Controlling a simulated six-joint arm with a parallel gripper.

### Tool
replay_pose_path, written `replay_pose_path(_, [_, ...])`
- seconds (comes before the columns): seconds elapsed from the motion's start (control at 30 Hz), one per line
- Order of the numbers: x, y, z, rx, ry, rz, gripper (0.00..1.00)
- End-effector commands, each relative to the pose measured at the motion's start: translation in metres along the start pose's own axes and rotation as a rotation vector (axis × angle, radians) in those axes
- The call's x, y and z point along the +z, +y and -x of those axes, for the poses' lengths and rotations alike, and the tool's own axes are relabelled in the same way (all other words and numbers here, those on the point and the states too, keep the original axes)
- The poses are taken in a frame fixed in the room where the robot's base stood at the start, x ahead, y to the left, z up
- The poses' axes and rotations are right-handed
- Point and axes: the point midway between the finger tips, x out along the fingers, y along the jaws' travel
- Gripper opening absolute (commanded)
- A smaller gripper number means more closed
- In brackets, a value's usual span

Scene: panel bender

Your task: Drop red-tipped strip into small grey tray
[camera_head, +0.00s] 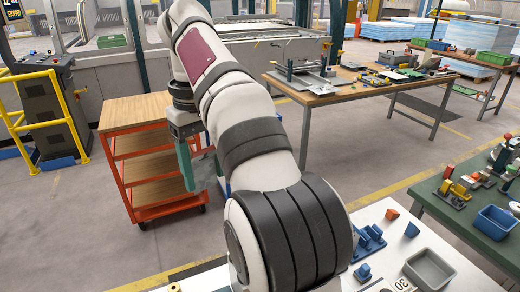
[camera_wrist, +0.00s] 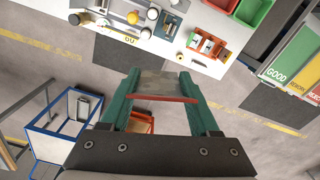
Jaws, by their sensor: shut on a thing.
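My gripper (camera_head: 188,178) hangs fingers down in the head view, left of the white table and beside the orange cart. In the wrist view my gripper (camera_wrist: 160,78) has its green fingers shut on a flat grey strip (camera_wrist: 165,85) with a red end (camera_wrist: 165,99). The strip lies across the gap between the fingers. The small grey tray (camera_head: 430,270) stands on the white table at the lower right of the head view, well apart from my gripper. Its visible inside looks empty. My arm hides part of the table.
Blue fixtures (camera_head: 368,240) and small orange and blue pieces stand on the white table (camera_head: 397,250) near the tray. The orange cart (camera_head: 150,150) is close to my gripper. A green-topped table (camera_head: 455,207) stands at the right. Open floor lies below the gripper.

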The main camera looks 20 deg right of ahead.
Motion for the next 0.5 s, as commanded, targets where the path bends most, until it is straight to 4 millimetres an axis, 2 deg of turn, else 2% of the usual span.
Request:
replay_pose_path(0.07, [0.001, 0.007, -0.003, 0.0, -0.003, -0.036, 0.38])
replay_pose_path(0.17, [0.004, 0.031, -0.01, 0.002, -0.008, -0.156, 0.38])
replay_pose_path(0.37, [0.027, 0.11, -0.037, 0.011, -0.022, -0.577, 0.38])
replay_pose_path(0.5, [0.061, 0.177, -0.062, 0.016, -0.03, -0.957, 0.38])
